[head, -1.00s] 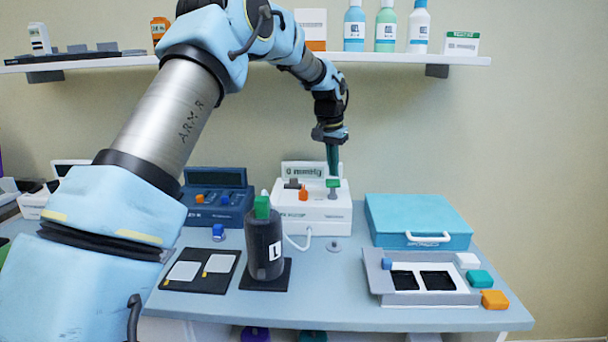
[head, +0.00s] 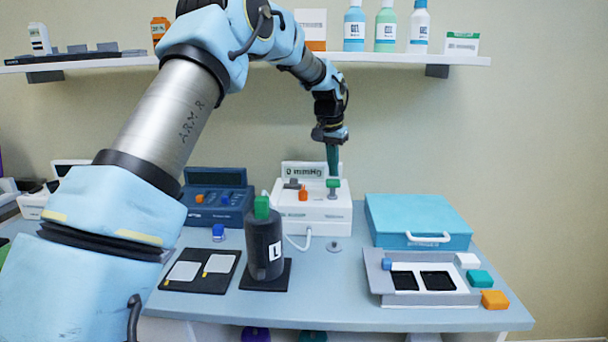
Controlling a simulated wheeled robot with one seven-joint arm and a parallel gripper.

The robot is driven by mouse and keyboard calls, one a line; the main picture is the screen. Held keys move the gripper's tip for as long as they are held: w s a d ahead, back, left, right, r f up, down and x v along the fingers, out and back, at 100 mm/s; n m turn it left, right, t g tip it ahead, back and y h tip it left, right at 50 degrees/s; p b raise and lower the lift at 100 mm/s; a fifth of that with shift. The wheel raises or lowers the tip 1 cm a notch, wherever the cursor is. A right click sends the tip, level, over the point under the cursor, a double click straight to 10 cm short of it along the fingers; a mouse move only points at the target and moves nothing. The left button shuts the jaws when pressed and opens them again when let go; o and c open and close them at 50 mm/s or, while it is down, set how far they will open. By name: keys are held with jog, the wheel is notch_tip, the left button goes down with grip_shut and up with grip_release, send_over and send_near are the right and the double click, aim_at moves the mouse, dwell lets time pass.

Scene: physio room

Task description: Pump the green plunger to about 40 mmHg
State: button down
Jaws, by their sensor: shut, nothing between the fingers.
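The white pump unit (head: 318,214) stands at the back middle of the table. Its display (head: 303,171) reads 0 mmHg. On its top are a grey part (head: 291,184), an orange knob (head: 303,193) and the green plunger (head: 333,184) at the right. My gripper (head: 333,172) points straight down over the green plunger, with its fingers shut and nothing between them. The fingertips are just above the plunger's head; I cannot tell whether they touch it.
A dark cylinder marked L (head: 263,248) stands on a black base in front of the pump. A blue case (head: 418,220) and a grey tray (head: 372,275) are at the right. A blue unit (head: 218,205) stands left. A shelf (head: 400,60) with bottles hangs above.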

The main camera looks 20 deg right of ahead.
aim_at(333, 181)
dwell(0.4)
jog(key=shift+f+b, duration=1.1)
jog(key=shift+f, duration=1.3)
jog(key=shift+r, duration=0.2)
jog(key=shift+r+p, duration=1.9)
jog(key=shift+r, duration=0.3)
jog(key=shift+f, duration=0.2)
